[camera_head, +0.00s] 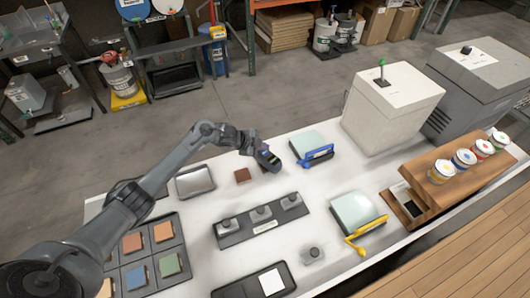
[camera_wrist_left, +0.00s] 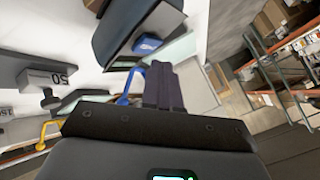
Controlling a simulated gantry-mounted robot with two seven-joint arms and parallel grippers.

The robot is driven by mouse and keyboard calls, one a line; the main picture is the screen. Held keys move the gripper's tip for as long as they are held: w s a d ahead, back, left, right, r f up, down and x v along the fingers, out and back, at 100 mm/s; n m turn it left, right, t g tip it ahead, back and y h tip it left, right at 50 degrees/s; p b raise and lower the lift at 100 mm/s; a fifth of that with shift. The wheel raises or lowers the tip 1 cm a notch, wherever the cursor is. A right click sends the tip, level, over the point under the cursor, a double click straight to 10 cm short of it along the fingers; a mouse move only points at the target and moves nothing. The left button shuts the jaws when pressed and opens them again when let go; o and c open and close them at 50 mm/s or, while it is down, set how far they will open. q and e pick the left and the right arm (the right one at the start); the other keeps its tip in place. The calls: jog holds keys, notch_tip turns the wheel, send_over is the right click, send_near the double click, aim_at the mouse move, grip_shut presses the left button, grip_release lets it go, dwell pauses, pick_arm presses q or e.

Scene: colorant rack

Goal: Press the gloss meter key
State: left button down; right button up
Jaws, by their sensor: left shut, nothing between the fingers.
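The gloss meter (camera_wrist_left: 118,28) appears in the left wrist view as a dark, rounded block with a blue key (camera_wrist_left: 147,44) on its near face. In the head view it is mostly hidden by my left gripper (camera_head: 270,161) and hard to separate from it. My left gripper's fingers (camera_wrist_left: 165,88) are shut together and empty. Their tips lie close to the block, near the blue key; I cannot tell whether they touch it. My right gripper is in neither view.
A blue-handled glass plate (camera_head: 315,152) lies right of the gripper. A brown square (camera_head: 243,175) and a metal tray (camera_head: 194,181) lie left. A rack of weights (camera_head: 262,222) stands in front. A white cabinet (camera_head: 391,110) stands at the back right.

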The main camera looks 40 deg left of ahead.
pick_arm(q)
jog(key=shift+f, duration=0.25)
jog(key=shift+f, duration=0.2)
jog(key=shift+f+b, duration=0.35)
jog(key=shift+b, duration=0.15)
dwell(0.5)
jog(key=shift+r+p, duration=0.8)
jog(key=shift+p, duration=0.05)
jog(key=shift+r, duration=0.1)
